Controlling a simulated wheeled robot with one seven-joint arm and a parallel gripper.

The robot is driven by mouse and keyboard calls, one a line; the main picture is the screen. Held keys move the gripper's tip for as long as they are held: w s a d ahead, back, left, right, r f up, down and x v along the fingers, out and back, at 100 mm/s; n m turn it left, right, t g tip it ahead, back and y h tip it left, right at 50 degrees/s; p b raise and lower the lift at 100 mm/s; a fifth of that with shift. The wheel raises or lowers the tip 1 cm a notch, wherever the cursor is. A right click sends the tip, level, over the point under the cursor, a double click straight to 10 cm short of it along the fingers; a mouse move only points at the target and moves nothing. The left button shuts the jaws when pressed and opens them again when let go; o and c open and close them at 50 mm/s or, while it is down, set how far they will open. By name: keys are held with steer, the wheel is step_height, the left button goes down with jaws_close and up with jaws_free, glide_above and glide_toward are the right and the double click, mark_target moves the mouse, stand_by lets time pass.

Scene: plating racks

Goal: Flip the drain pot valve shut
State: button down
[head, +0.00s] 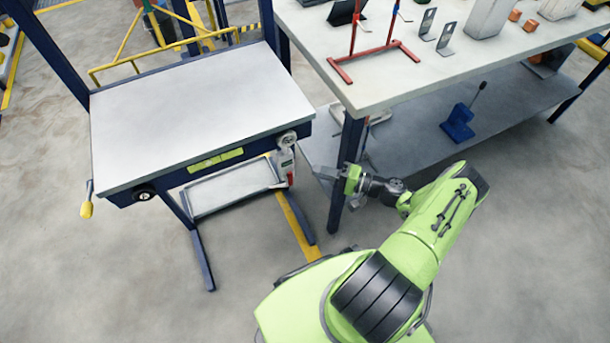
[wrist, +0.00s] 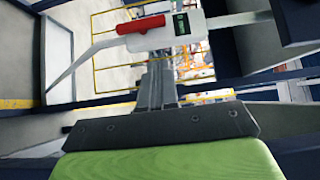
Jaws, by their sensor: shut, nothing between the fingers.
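The drain pot valve hangs under the front right corner of the grey-topped table. In the head view its white body (head: 283,158) shows below a round gauge (head: 287,139), with red on its side. In the wrist view the white body (wrist: 190,38) carries a red lever (wrist: 141,25) lying along it, and a small dark green panel. My gripper (head: 325,173) is just right of the valve in the head view, apart from it there. In the wrist view its grey fingers (wrist: 155,88) are shut together and empty, pointing at the white body; I cannot tell whether they touch it.
The grey tabletop (head: 190,105) is bare. A tray (head: 230,190) sits below it. A yellow-handled crank (head: 87,205) is at its left. The white workbench (head: 450,65) stands right, with a red stand (head: 385,58); its blue leg (head: 345,170) is close to my gripper.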

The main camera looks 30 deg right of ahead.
mark_target(289, 176)
steer(key=a, duration=0.5)
steer(key=shift+w, duration=0.4)
steer(key=shift+r+n, duration=0.2)
steer(key=shift+n, duration=0.1)
steer(key=shift+n+g+h+p, duration=0.3)
steer(key=shift+g+h+p, duration=0.2)
steer(key=shift+p, duration=0.05)
steer(key=shift+n+h+p, duration=0.3)
steer(key=shift+p, duration=0.05)
